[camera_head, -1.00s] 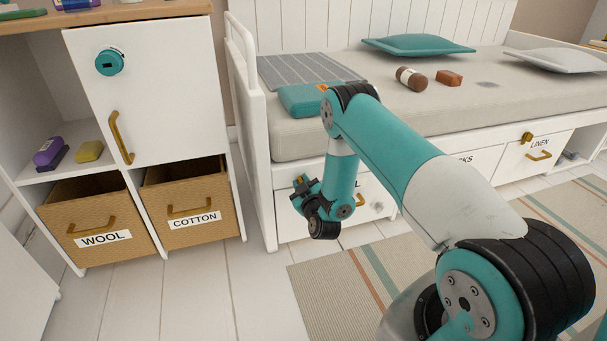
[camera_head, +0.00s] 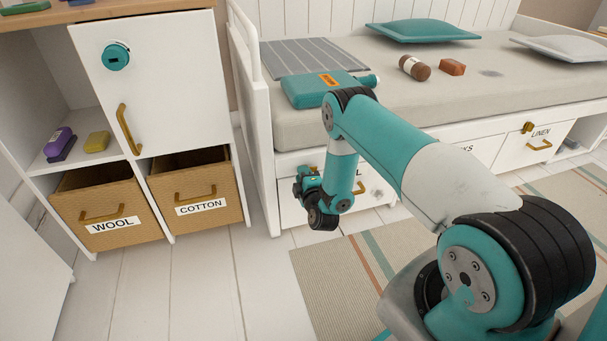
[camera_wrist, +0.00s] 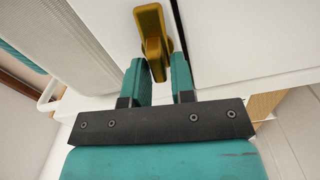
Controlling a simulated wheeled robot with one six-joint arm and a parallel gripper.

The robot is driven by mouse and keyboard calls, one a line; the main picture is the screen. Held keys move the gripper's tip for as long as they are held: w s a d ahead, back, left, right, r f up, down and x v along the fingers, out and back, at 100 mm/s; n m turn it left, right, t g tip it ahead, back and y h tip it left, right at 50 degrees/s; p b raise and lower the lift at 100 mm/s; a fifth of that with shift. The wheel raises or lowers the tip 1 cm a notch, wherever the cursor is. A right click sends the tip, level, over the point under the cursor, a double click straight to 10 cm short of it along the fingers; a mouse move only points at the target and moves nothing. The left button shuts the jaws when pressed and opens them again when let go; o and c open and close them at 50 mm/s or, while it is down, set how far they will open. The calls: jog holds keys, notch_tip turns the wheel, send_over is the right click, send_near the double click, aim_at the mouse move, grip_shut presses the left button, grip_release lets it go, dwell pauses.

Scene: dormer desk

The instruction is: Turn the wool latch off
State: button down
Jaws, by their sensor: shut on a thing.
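The drawer front (camera_head: 290,214) under the left end of the bed is white; my arm covers most of its label. A gold latch (camera_wrist: 152,32) shows at the top of the wrist view, on a white front beside a dark gap. My gripper (camera_wrist: 160,68) has its two teal fingertips on either side of the latch's near end and is shut on it. In the head view my gripper (camera_head: 309,182) is at the drawer's upper left; its fingertips are hard to make out there. A gold handle (camera_head: 360,188) shows just right of my wrist.
A white cabinet at the left holds wicker baskets marked WOOL (camera_head: 120,205) and COTTON (camera_head: 207,190). The LINEN drawer (camera_head: 513,158) has its own gold latch (camera_head: 527,127). A striped rug (camera_head: 330,275) lies in front of the bed.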

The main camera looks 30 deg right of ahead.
jog(key=shift+f+n, duration=0.2)
jog(key=shift+n, duration=0.6)
jog(key=c, duration=1.2)
grip_release()
jog(key=shift+o, duration=0.2)
jog(key=shift+s, duration=0.1)
jog(key=p+v, duration=1.7)
